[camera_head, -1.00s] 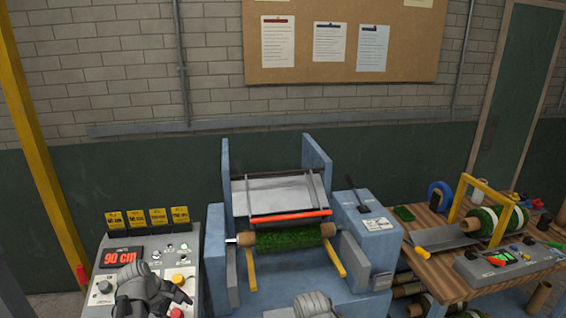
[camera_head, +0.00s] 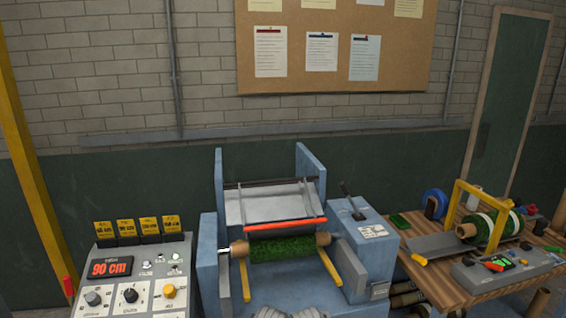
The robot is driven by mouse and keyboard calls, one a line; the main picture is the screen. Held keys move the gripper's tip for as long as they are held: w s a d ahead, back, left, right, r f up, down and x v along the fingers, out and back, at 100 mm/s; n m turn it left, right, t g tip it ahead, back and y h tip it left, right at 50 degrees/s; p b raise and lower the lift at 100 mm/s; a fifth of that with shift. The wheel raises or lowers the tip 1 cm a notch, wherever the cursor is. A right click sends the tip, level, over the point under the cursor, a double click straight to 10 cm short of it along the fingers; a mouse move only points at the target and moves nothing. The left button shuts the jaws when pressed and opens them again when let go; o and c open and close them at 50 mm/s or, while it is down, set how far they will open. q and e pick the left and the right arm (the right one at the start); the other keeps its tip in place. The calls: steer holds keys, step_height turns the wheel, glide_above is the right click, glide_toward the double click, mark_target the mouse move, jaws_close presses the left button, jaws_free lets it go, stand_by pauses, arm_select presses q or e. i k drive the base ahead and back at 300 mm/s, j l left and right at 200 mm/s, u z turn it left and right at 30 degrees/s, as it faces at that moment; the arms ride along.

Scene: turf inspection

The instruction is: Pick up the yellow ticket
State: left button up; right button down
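Several yellow tickets with dark print stand side by side in dark holders along the top back edge of the grey control panel (camera_head: 130,262) at the left. They are a leftmost yellow ticket (camera_head: 103,228), others beside it (camera_head: 126,226) (camera_head: 149,225), and a rightmost one (camera_head: 171,222). Their lower edges are hidden in the holders. My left gripper is out of the picture. Only a sliver of a grey part of mine shows at the bottom middle edge, and no fingers of my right gripper show.
The panel has a red "90 cm" display (camera_head: 109,268) and several knobs. A blue machine (camera_head: 207,262) with a green turf roll (camera_head: 283,247) stands in the middle. A wooden bench (camera_head: 436,278) with a yellow frame and turf roll is at the right.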

mark_target(126, 228)
steer(key=u, duration=1.3)
